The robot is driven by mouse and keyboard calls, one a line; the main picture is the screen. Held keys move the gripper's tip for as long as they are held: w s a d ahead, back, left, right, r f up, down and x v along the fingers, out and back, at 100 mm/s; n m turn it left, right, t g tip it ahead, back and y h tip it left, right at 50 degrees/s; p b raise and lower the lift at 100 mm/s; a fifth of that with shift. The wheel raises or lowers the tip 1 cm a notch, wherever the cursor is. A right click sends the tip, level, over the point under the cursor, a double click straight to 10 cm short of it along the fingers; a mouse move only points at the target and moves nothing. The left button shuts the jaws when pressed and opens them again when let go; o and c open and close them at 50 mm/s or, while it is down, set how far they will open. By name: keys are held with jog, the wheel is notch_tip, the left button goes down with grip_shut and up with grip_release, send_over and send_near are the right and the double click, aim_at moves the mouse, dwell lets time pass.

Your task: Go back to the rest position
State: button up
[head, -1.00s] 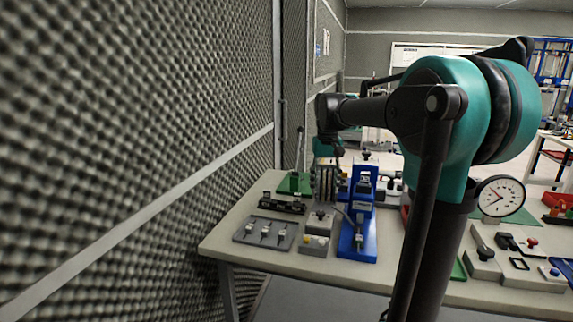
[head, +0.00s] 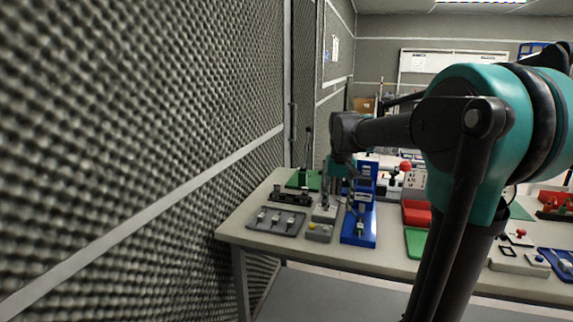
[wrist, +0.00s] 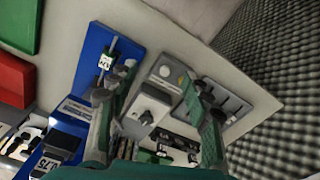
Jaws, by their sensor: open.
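My gripper (wrist: 155,100) is open, with its two fingers apart and nothing between them that I can see held. In the wrist view it hangs over the bench, with a grey box with a knob (wrist: 152,104) showing between the fingers. In the head view my gripper (head: 342,186) is small and partly hidden by the arm's end link and the fixtures. It is above the left part of the workbench (head: 268,240), beside the blue fixture (head: 360,226).
A foam wall (head: 130,130) stands close on the left. The bench holds a grey tray with several switches (head: 275,221), a green-based lever (head: 304,180), a red bin (head: 416,213) and a green plate (head: 416,242). The floor (head: 310,298) in front of the bench is clear.

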jog(key=s+d+f+t, duration=0.3)
jog(key=s+f, duration=1.7)
jog(key=shift+d+f+t, duration=0.2)
jog(key=shift+f+t, duration=0.1)
jog(key=shift+f, duration=0.05)
